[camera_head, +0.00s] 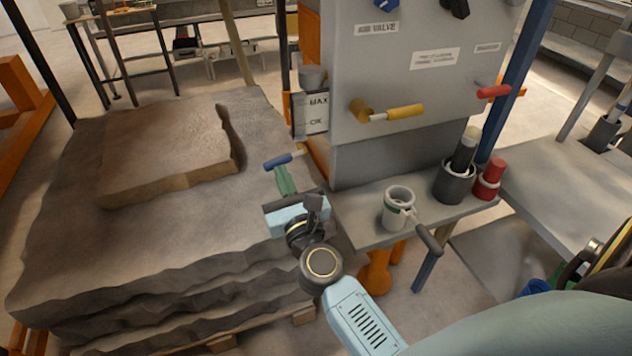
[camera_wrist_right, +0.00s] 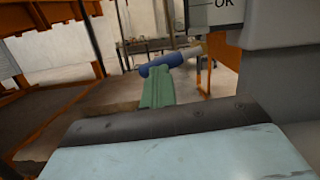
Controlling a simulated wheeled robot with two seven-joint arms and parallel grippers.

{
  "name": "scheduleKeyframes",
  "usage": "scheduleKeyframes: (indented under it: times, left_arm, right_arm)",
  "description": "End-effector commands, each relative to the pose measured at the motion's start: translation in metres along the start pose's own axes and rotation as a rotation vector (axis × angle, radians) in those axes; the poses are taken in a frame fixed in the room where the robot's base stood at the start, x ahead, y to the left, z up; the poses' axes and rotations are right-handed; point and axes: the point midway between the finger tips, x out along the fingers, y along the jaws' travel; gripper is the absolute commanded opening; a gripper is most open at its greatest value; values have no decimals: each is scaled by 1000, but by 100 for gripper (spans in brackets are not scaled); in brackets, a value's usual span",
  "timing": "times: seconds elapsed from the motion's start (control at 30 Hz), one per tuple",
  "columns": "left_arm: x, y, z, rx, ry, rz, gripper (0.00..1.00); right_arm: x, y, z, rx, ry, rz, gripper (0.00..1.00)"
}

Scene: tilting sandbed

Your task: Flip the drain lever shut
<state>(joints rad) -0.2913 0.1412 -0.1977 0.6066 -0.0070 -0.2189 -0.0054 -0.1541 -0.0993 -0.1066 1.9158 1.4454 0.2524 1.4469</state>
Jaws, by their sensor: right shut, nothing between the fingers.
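A blue-handled lever (camera_head: 283,160) sticks out leftward at the left side of the grey panel (camera_head: 420,70), over the sandbed's edge. It also shows in the right wrist view (camera_wrist_right: 160,65), slanting just beyond my fingertips. My right gripper (camera_head: 285,178) has its green fingers shut and empty, right at this lever; I cannot tell whether they touch it. No readable label tells which lever is the drain. My left gripper is not in view.
The sandbed (camera_head: 90,240) fills the left, with a raised block (camera_head: 165,160). A grey shelf (camera_head: 350,215) below the panel holds a white mug (camera_head: 391,218), a dark cup (camera_head: 452,186) and a red container (camera_head: 486,184). A grey-handled bar (camera_head: 429,239) juts out beside my right forearm.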

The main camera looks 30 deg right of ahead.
Motion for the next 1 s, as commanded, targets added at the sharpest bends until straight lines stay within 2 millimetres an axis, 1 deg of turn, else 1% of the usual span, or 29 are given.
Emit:
scheduleKeyframes:
  times: [0.17, 0.27, 0.37, 0.4, 0.43, 0.47, 0.5, 0.6, 0.7, 0.8, 1.0]
  left_arm:
    - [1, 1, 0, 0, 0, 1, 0]
    - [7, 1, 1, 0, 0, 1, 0]
    - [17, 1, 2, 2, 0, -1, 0]
    - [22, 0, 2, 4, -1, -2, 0]
    - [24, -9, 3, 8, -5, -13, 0]
    - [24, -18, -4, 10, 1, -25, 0]
    - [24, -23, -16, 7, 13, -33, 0]
    - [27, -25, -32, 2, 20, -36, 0]
    - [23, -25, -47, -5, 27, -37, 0]
    - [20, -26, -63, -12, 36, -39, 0]
    - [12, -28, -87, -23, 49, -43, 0]
  right_arm:
    - [0, 0, 0, 0, -2, 1, 0]
    - [-3, 1, -6, 0, -1, 2, 0]
    - [-9, 1, -16, 1, 0, 6, 0]
    - [-12, 2, -20, 1, -1, 7, 0]
    - [-13, 2, -21, 1, -1, 8, 0]
    - [-15, 2, -23, 2, -2, 9, 0]
    - [-17, 2, -26, 2, -2, 10, 0]
    - [-23, 3, -34, 2, -1, 14, 0]
    - [-50, 1, -32, 2, 2, 14, 0]
    - [-70, 0, -32, 0, 1, 14, 0]
    - [-101, -1, -30, 2, 0, 15, 0]
